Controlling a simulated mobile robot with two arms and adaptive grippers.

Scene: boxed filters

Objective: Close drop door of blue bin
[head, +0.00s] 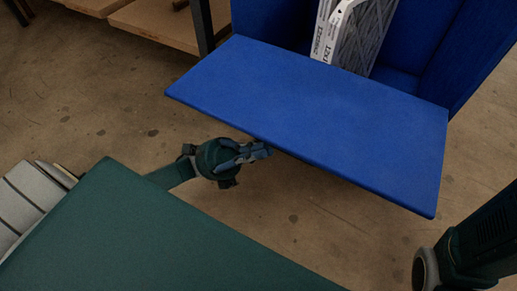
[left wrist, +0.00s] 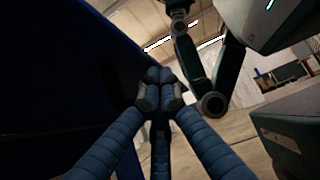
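The blue bin (head: 266,17) stands at the top of the head view. Its drop door (head: 320,115) is down and sticks out as a flat blue panel. My left gripper (head: 262,151) is beside and apparently beneath the door's front edge; I cannot tell whether it touches. In the left wrist view its blue fingers (left wrist: 160,84) come together at the tips with nothing seen between them. A dark blue surface, likely the door's underside (left wrist: 50,65), fills the left of that view. My right gripper is out of view.
A white-framed boxed filter (head: 332,35) stands inside the bin. A wooden shelf with dark posts (head: 160,22) is at the upper left. Bare concrete floor (head: 90,105) lies left of and below the door.

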